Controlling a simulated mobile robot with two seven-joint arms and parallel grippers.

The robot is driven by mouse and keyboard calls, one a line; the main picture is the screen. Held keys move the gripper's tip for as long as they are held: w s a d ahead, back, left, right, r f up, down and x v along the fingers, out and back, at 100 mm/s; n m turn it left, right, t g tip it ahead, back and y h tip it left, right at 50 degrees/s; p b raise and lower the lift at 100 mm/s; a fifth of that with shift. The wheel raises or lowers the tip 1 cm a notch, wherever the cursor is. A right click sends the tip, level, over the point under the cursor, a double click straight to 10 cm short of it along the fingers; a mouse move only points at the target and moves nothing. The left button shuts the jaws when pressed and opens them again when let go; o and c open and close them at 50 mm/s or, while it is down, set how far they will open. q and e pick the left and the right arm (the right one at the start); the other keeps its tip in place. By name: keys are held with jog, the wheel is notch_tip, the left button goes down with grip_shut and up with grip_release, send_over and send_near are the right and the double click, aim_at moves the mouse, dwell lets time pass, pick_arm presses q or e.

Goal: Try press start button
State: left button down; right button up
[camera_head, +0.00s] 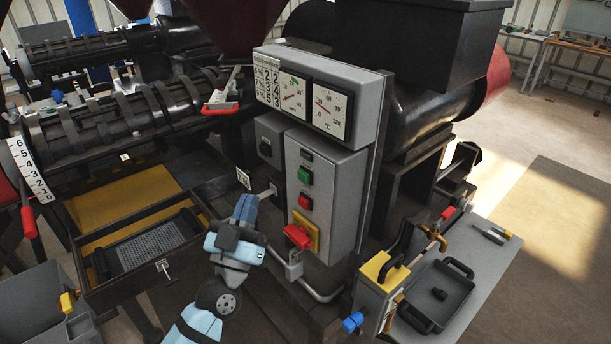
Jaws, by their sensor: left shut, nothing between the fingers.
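The grey control box (325,190) stands in the middle of the view on the press. A green button (305,174), which looks like the start button, sits on its front face. A red button (305,201) is just below the green one. A red rotary switch (297,236) on a yellow plate is lower down, with a padlock (293,266) hanging below it. My left gripper (272,190) is shut and empty, left of the control box at about the height of the red button. It appears apart from the green button. My right gripper is out of view.
A gauge panel (368,70) with two dials sits above the control box. A smaller grey switch box (270,132) is left of it. A bent pipe (325,297) runs below. A black tray (437,294) lies on a side table (487,268) at right.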

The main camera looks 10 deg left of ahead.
aim_at(302, 177)
pick_arm(q)
jog(key=shift+s, duration=0.1)
jog(key=w+d+b, duration=0.1)
jog(key=w+d, duration=0.4)
jog(key=w, duration=0.2)
jog(key=shift+d, duration=0.2)
jog(key=shift+w, duration=0.1)
dwell(2.1)
jog(key=shift+w+d, duration=0.3)
